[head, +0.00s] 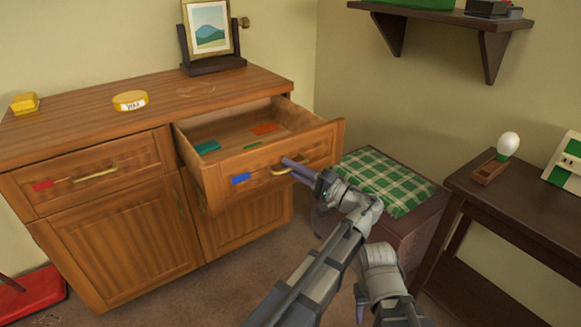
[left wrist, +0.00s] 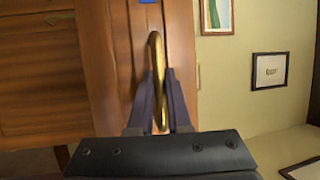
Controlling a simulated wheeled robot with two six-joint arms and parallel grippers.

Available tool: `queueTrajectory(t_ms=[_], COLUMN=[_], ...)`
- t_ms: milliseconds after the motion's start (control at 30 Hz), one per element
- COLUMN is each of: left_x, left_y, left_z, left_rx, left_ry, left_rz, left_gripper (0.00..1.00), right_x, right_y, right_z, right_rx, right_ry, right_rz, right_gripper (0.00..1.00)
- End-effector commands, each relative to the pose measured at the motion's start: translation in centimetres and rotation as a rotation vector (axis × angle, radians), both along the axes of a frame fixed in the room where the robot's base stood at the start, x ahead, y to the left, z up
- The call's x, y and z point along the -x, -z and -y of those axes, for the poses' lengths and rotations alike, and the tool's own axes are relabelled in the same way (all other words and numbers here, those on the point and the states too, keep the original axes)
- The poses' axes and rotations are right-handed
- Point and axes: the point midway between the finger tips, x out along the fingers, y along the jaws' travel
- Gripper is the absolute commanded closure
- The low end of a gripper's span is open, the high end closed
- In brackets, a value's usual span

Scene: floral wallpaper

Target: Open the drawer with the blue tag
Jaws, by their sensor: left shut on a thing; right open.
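The drawer with the blue tag (head: 290,150) is pulled well out of the wooden cabinet, showing its inside. The blue tag (head: 240,179) is on its front, left of the brass handle. My left gripper (head: 291,165) is at that handle. In the left wrist view its two fingers are shut around the brass handle (left wrist: 157,60), and a bit of the blue tag (left wrist: 148,2) shows at the top edge. My right gripper (head: 361,304) is low in the head view, away from the cabinet, with its fingers only partly visible; it appears open and empty.
Inside the drawer lie a teal item (head: 207,147), an orange item (head: 264,129) and a small green one (head: 252,147). The drawer with a red tag (head: 42,185) is shut at left. A stool with a green checked cushion (head: 385,180) stands close to the right.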

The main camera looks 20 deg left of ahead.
Motion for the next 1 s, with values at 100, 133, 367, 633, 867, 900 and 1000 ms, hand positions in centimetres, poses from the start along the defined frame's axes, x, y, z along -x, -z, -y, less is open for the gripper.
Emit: queueTrajectory(t_ms=[100, 133, 367, 633, 867, 900, 1000], left_x=[0.0, 0.0, 0.0, 0.0, 0.0, 0.0, 0.0], left_y=[0.1, 0.1, 0.0, 0.0, -0.9, -1.3, -2.3], left_z=[0.0, 0.0, 0.0, 0.0, 0.0, 0.0, 0.0], left_rx=[0.002, 0.002, 0.001, 0.000, 0.000, 0.000, 0.001], left_ry=[-0.001, -0.001, -0.001, 0.000, 0.000, 0.000, 0.000], left_rz=[0.000, 0.000, 0.000, 0.000, 0.000, 0.000, 0.000], left_gripper=[1.00, 0.82, 0.56, 0.54, 0.54, 0.54, 0.54], right_x=[0.0, 0.0, 0.0, 0.0, 0.0, 0.0, 0.0], right_y=[0.0, 0.0, 0.0, 0.0, -1.0, -1.3, -2.3], right_z=[0.0, 0.0, 0.0, 0.0, 0.0, 0.0, 0.0], right_rx=[0.000, 0.000, 0.000, 0.000, 0.000, 0.000, 0.000], right_ry=[0.000, 0.000, 0.000, 0.000, -0.002, -0.002, -0.004], right_rz=[0.000, 0.000, 0.000, 0.000, 0.000, 0.000, 0.000], right_gripper=[0.50, 0.50, 0.50, 0.50, 0.50, 0.50, 0.50])
